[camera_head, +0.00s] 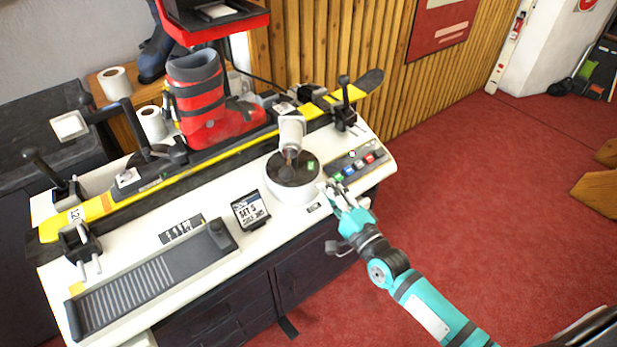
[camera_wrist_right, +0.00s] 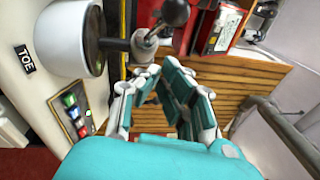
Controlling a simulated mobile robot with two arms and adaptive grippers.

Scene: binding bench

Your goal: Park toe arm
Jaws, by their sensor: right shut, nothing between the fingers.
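The toe arm appears to be the part with a pale cylindrical end (camera_head: 291,132) above a round white base (camera_head: 290,192) with a dark top on the bench. A TOE label (camera_wrist_right: 24,58) sits beside this base (camera_wrist_right: 68,40) in the right wrist view. My right gripper (camera_head: 338,190) is at the bench's front edge, right of the base and apart from the arm. In the right wrist view its fingers (camera_wrist_right: 158,70) are shut and empty. My left gripper is not in view.
A yellow ski (camera_head: 205,160) lies in black clamps along the bench, with a red boot (camera_head: 205,110) behind it. A small display (camera_head: 250,210) and coloured buttons (camera_head: 352,170) flank the base. A clamp lever with a black knob (camera_head: 343,81) rises behind. Open red floor is at right.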

